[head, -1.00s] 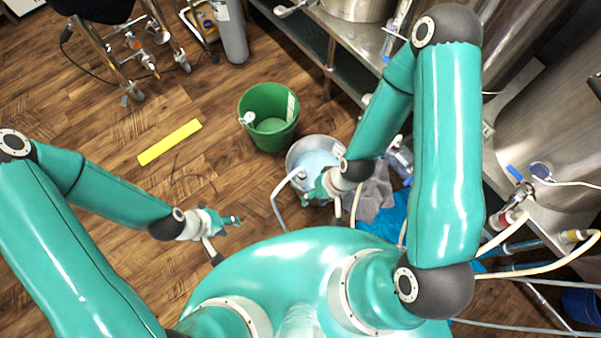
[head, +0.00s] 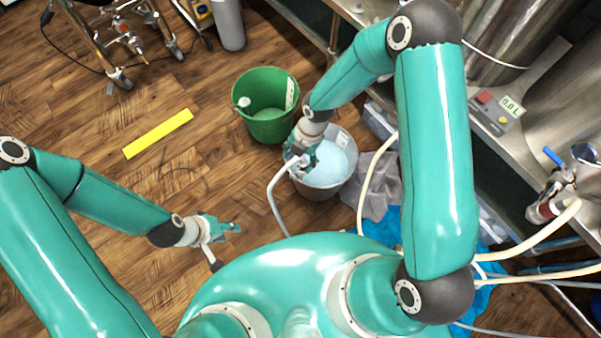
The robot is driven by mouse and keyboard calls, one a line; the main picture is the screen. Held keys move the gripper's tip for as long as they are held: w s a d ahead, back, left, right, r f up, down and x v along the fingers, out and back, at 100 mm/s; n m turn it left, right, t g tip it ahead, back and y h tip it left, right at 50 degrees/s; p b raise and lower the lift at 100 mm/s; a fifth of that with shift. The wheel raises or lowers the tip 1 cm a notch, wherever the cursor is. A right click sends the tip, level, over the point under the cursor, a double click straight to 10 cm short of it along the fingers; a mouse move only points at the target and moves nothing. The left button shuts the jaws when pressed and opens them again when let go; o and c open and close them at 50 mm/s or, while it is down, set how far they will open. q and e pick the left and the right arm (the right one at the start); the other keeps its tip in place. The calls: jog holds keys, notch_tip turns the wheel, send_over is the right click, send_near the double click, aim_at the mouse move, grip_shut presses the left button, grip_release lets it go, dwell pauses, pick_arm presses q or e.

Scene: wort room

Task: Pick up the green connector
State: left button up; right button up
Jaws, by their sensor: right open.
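I cannot make out a green connector. A pale grey hose (head: 273,200) curves up from the floor to the rim of a grey bucket (head: 325,189). The hose's upper end is at my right gripper (head: 298,166) and partly hidden by it, so its fitting and colour are unclear. My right gripper is open over the bucket's left rim, pointing down; I cannot tell whether it touches the hose. My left gripper (head: 226,247) is open and empty above the floor at the lower left, its fingers spread apart.
A green bucket (head: 266,126) with a white fitting (head: 243,102) on its rim stands behind the grey bucket. A yellow strip (head: 158,134) lies on the wooden floor. Grey cloth (head: 376,192), blue cloth (head: 381,230) and cream hoses (head: 367,178) lie right. Steel tanks stand further right.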

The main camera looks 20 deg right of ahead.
aim_at(303, 164)
jog(key=w+d+f+n+h+b, duration=0.3)
jog(key=w+n+b, duration=0.35)
jog(key=n, duration=0.65)
jog(key=f+b, duration=0.1)
jog(key=f, duration=0.5)
jog(key=f+b, duration=0.1)
jog(key=f, duration=0.4)
jog(key=shift+w+a+f, duration=0.2)
jog(key=shift+f, duration=0.2)
jog(key=f+b, duration=0.1)
jog(key=f, duration=0.2)
jog(key=f+b, duration=0.1)
jog(key=f, duration=0.1)
jog(key=shift+s+d+b, duration=0.25)
jog(key=shift+d+b, duration=0.05)
jog(key=shift+d, duration=0.1)
pick_arm(q)
notch_tip(303, 164, down, 13)
pick_arm(e)
grip_shut()
pick_arm(q)
jog(key=shift+r, duration=0.1)
notch_tip(303, 164, up, 6)
jog(key=p, duration=0.6)
jog(key=shift+r, duration=0.2)
pick_arm(e)
notch_tip(303, 164, up, 20)
